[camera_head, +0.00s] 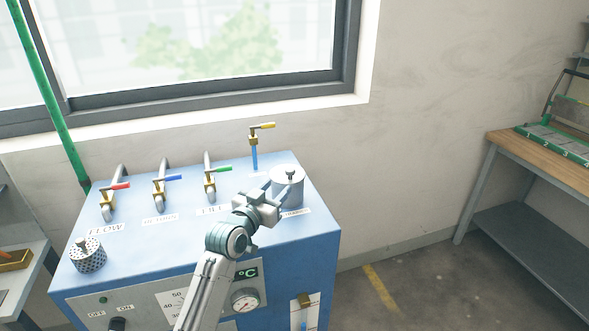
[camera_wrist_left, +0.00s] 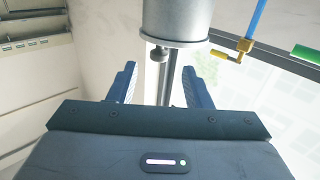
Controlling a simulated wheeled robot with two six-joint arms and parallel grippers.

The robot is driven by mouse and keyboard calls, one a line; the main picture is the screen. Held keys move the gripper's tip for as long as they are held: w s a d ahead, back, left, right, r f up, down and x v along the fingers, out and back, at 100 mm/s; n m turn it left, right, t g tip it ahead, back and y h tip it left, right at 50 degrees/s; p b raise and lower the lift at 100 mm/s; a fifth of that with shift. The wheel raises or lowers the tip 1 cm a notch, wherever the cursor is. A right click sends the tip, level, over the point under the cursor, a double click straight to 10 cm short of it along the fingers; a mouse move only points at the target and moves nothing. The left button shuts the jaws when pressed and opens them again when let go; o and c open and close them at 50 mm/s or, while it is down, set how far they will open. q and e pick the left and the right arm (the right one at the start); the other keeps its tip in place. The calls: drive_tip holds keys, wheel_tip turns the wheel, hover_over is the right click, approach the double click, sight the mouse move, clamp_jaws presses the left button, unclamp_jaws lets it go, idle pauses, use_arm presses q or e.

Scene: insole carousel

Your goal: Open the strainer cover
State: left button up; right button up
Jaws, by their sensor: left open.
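The strainer housing is a grey metal cylinder (camera_head: 287,182) at the back right of the blue cabinet, with a small dark knob (camera_head: 290,174) on its lid. In the left wrist view the cylinder (camera_wrist_left: 177,18) hangs upside down at the top, its lid rim (camera_wrist_left: 174,42) and knob (camera_wrist_left: 158,54) facing the jaws. My left gripper (camera_head: 280,198) is open and empty, close in front of the cylinder. In the left wrist view its two fingers (camera_wrist_left: 159,72) stand apart, with the knob appearing between their tips. Contact cannot be told. My right gripper is out of view.
Red (camera_head: 120,186), blue (camera_head: 173,178) and green (camera_head: 223,169) handled valves stand left of the cylinder. A perforated metal basket (camera_head: 88,254) sits at the cabinet's front left. A workbench (camera_head: 545,158) stands far right.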

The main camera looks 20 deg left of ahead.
sight(288, 175)
use_arm(q)
drive_tip(key=w, duration=0.1)
drive_tip(key=w+p, duration=0.1)
drive_tip(key=w+d+r, duration=0.1)
drive_tip(key=w, duration=0.3)
drive_tip(key=w+p, duration=0.1)
drive_tip(key=shift+d+f, duration=0.2)
drive_tip(key=shift+f, duration=0.05)
drive_tip(key=shift+w+d, duration=0.1)
drive_tip(key=shift+w, duration=0.65)
clamp_jaws()
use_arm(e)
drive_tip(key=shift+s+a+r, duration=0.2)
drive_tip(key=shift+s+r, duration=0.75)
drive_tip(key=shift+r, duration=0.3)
